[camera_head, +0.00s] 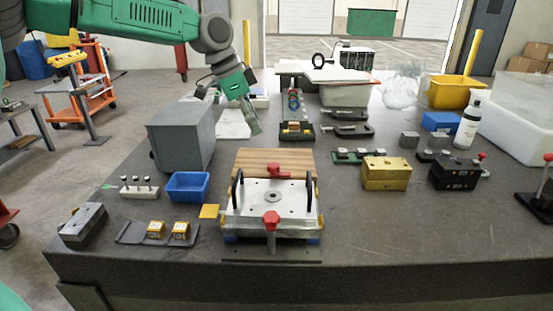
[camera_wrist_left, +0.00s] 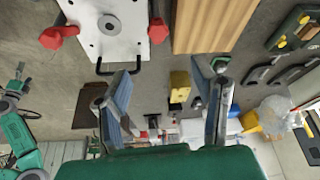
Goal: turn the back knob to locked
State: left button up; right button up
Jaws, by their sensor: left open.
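The mould base (camera_head: 238,222) stands on the table with a white top plate and black handles. The red back knob (camera_head: 278,170) lies near the plate's far edge, by a wooden board. A red front knob (camera_head: 271,218) is at the near edge. In the left wrist view, the back knob (camera_wrist_left: 158,30) is beside the wooden board and the front knob (camera_wrist_left: 55,38) is further left. My left gripper (camera_head: 254,128) is open and empty in the air, beyond and left of the base. Its fingers (camera_wrist_left: 165,78) touch neither knob. My right gripper is not seen.
A grey box (camera_head: 181,139) and a blue bin (camera_head: 188,186) stand left of the base. A yellow block (camera_head: 386,173) and a black block (camera_head: 454,171) stand to the right. The wooden board (camera_head: 300,160) lies behind the plate. The front right tabletop is clear.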

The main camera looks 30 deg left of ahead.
aim_at(270, 165)
pick_arm(q)
jog(key=x, duration=0.4)
jog(key=d+x, duration=0.1)
jog(key=x, duration=0.8)
jog(key=shift+s+d+r, duration=0.1)
jog(key=shift+d+r, duration=0.05)
jog(key=shift+d, duration=0.2)
jog(key=shift+r, duration=0.1)
jog(key=c, duration=0.6)
jog(key=shift+a+f, duration=0.2)
jog(key=shift+a, duration=0.35)
jog(key=shift+a+f, duration=0.2)
jog(key=shift+a, duration=0.3)
jog(key=c, duration=0.6)
jog(key=shift+o, duration=0.4)
jog(key=shift+s+a, duration=0.1)
jog(key=shift+a, duration=0.15)
jog(key=shift+s+r, duration=0.1)
jog(key=shift+s, duration=0.1)
jog(key=shift+d, duration=0.1)
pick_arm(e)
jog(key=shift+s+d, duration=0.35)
